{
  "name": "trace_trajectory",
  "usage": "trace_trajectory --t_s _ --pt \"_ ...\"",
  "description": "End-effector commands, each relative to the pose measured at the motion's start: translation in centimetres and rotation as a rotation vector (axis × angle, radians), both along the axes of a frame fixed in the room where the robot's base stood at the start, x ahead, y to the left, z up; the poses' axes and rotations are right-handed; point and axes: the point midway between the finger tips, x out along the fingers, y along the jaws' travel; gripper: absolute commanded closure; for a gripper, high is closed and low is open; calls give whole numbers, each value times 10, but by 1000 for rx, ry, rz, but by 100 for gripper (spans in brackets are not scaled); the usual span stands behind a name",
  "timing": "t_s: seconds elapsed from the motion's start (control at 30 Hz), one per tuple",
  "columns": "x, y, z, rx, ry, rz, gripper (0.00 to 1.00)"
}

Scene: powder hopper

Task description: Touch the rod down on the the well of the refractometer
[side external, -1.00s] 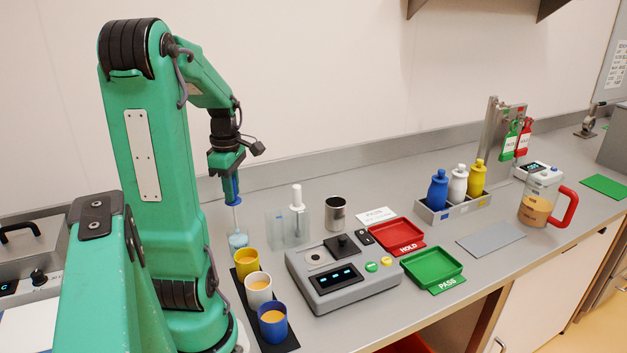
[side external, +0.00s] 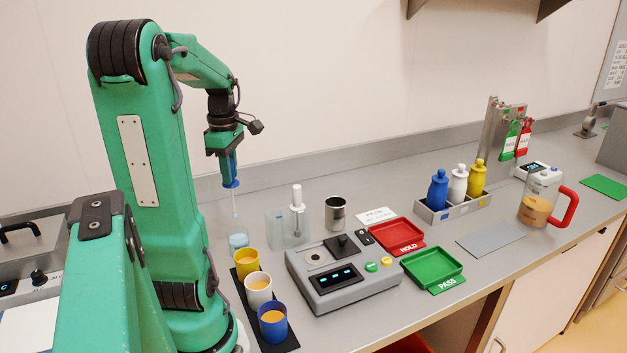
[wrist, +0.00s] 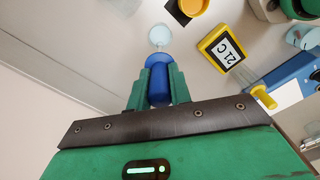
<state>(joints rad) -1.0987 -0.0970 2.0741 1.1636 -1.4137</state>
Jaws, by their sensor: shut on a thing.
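My gripper (side external: 229,155) is shut on the blue handle of the rod (side external: 233,183). The rod hangs close to upright, its thin pale shaft pointing down. Its lower end is above the small beaker of bluish liquid (side external: 238,240), clear of it. In the wrist view the blue handle (wrist: 158,78) sits between the green fingers. The refractometer (side external: 345,290) is the grey box to the right, with a display and coloured buttons. Its round well (side external: 315,257) is on the top left, with a raised black lid (side external: 343,245) beside it. The rod is left of the well and apart from it.
Yellow (side external: 246,262), white (side external: 258,289) and blue (side external: 273,324) cups stand on a black mat left of the refractometer. Behind it are a clear stand with a white-handled tool (side external: 296,210) and a metal cup (side external: 335,213). Red (side external: 397,236) and green (side external: 433,268) trays lie right.

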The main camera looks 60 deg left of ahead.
Motion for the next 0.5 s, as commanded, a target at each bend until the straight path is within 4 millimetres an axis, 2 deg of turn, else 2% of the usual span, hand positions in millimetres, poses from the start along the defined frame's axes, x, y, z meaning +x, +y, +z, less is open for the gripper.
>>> trace_trajectory --t_s 0.23,0.5 --pt "1 0 38 2 -2 -2 100" --pt "35 -20 34 -1 1 -101 100"
